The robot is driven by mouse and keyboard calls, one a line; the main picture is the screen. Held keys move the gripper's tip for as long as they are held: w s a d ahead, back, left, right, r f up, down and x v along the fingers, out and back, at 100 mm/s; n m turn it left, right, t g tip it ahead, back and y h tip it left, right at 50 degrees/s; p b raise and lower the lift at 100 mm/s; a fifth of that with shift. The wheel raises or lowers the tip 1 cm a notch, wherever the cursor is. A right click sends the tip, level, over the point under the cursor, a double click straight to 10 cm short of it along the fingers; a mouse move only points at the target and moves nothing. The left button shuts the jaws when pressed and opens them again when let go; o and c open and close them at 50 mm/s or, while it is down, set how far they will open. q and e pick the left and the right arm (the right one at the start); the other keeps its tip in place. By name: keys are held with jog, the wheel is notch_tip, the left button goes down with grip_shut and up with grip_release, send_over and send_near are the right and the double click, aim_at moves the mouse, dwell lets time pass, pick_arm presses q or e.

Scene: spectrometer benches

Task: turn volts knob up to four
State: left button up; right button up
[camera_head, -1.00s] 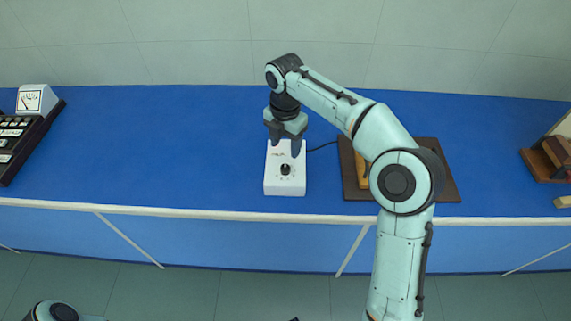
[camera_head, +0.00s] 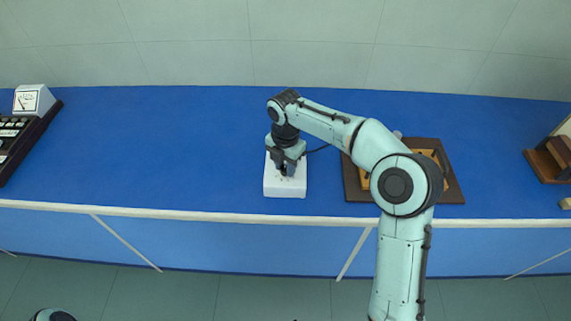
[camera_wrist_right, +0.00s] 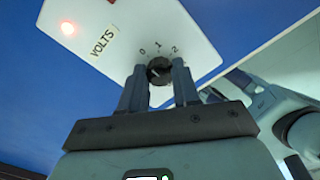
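The volts knob (camera_wrist_right: 158,71) is a small, dark round knob on a white box (camera_head: 285,188) at the bench's front middle. In the right wrist view the box bears the word VOLTS, and the marks 0, 1 and 2 show around the knob; the other marks are hidden. My right gripper (camera_wrist_right: 159,78) comes down over the box, its two fingers drawn in on either side of the knob and seeming to touch it. In the head view the gripper (camera_head: 286,168) mostly covers the knob. The knob's exact setting is too small to read. My left gripper is out of view.
A red lamp (camera_wrist_right: 67,28) glows on the box. A brown tray (camera_head: 452,190) lies right of it, partly under my right arm. A dark keyed unit with a white meter (camera_head: 33,99) stands far left, and a wooden stand (camera_head: 548,163) far right. The blue bench left of the box is clear.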

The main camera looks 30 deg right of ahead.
jog(key=shift+c, duration=1.2)
jog(key=shift+m, duration=0.3)
